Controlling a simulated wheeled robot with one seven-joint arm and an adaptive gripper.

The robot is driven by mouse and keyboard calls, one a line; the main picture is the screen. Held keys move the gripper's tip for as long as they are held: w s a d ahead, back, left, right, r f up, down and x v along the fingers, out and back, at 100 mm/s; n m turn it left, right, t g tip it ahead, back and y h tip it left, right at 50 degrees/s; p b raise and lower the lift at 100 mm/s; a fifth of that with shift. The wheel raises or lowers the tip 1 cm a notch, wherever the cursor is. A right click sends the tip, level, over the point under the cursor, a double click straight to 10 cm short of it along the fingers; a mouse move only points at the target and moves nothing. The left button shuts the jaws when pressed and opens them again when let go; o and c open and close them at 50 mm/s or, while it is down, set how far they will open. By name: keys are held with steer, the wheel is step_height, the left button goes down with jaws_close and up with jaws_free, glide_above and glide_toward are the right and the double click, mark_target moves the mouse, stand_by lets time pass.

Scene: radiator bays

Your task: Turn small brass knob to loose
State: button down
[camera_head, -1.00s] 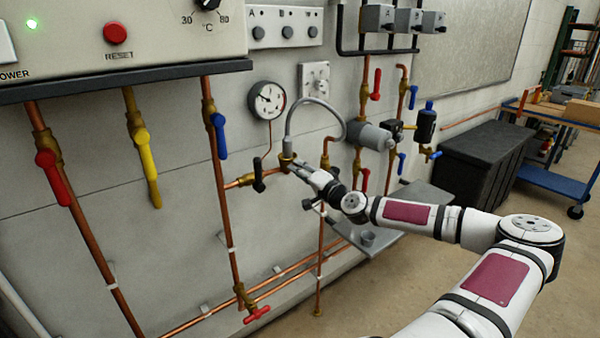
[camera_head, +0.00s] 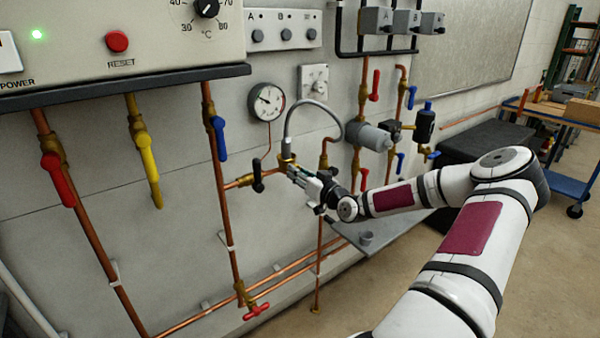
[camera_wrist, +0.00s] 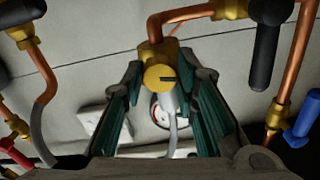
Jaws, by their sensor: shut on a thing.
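The small brass knob (camera_wrist: 160,77) shows in the wrist view as a round yellow face with a dark mark, at the end of a copper elbow pipe. My gripper (camera_wrist: 168,76) has its teal-padded fingers on either side of the knob and is shut on it. In the head view my gripper (camera_head: 294,172) reaches the brass fitting (camera_head: 286,160) below the grey hose from the right. The fingertips hide most of the knob there. How far the knob is turned is hard to tell.
A black-handled lever (camera_head: 258,176) is close left of my gripper. The grey hose (camera_head: 297,112) arches just above, and a pressure gauge (camera_head: 266,101) hangs up left. A vertical copper pipe (camera_head: 320,250) runs below. A grey shelf (camera_head: 385,238) juts out at lower right.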

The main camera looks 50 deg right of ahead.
steer(key=shift+n, duration=1.1)
steer(key=c, duration=1.3)
jaws_free()
steer(key=shift+s, duration=0.1)
steer(key=v, duration=1.1)
steer(key=shift+s+f, duration=0.1)
steer(key=shift+s, duration=0.3)
